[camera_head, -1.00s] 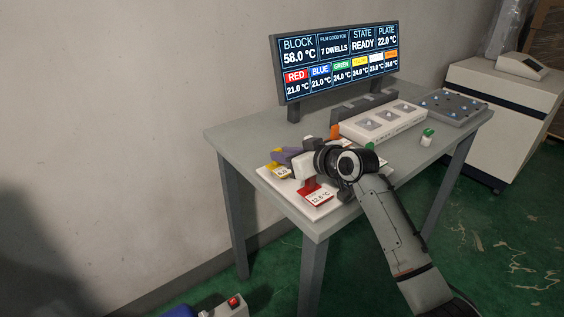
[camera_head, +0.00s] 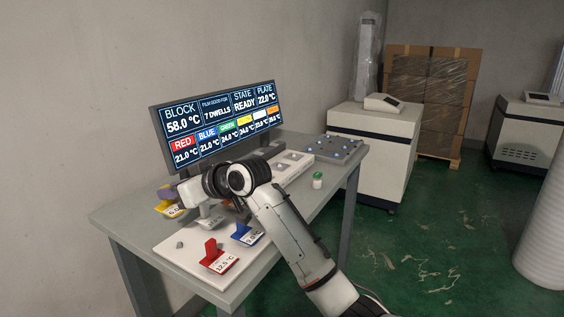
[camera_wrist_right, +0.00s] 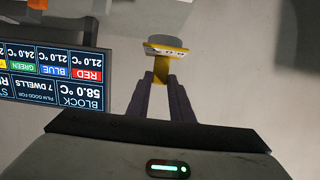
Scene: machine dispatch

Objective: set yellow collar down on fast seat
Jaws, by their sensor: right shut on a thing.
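The yellow collar (camera_wrist_right: 167,46) is at the fingertips of my right gripper (camera_wrist_right: 162,80) in the right wrist view, with its pale face showing. In the head view the yellow collar (camera_head: 170,209), with a white label, shows below the purple fingers of my right gripper (camera_head: 167,193). The gripper is shut on it, over the back left of the table; I cannot tell its exact height. A white board (camera_head: 167,252) lies below and nearer, with a small grey piece (camera_head: 180,245) on its left part. I cannot tell which place is the fast seat. My left gripper is not in view.
Red (camera_head: 211,250) and blue (camera_head: 240,231) labelled pieces stand on the board. A display screen (camera_head: 217,122) stands behind. A white block with wells (camera_head: 293,166), a green-capped vial (camera_head: 317,180) and a dark tray (camera_head: 335,149) are at the right.

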